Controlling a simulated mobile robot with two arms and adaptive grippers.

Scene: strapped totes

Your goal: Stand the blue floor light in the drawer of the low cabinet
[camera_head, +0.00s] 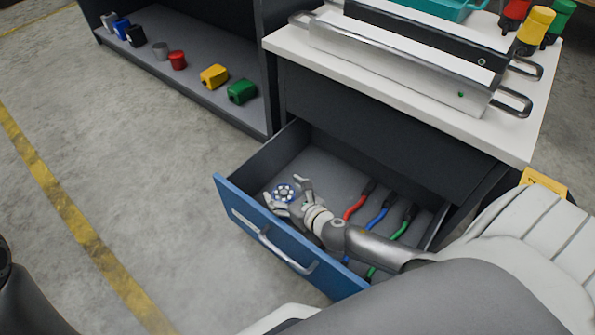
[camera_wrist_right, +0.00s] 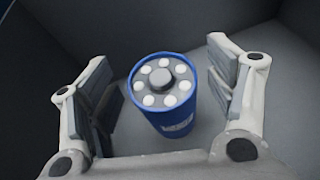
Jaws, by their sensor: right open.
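The blue floor light (camera_head: 285,191) stands upright on the floor of the open drawer (camera_head: 256,160), near its left front corner. In the right wrist view the light (camera_wrist_right: 165,103) shows its grey top with several white round lamps around a central knob. My right gripper (camera_head: 291,194) is open inside the drawer. In the wrist view its fingers (camera_wrist_right: 166,92) are on both sides of the light, with a gap on each side. The low cabinet (camera_head: 370,130) has a white top and a blue drawer front with a metal handle. My left gripper does not show.
Red, blue and green handled tools (camera_head: 380,215) lie in the drawer's right half. The cabinet top holds long metal cases (camera_head: 400,65), a teal tray (camera_head: 445,8) and coloured bottles (camera_head: 535,28). A dark shelf (camera_head: 205,85) with several small coloured items stands left. The floor at left is clear.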

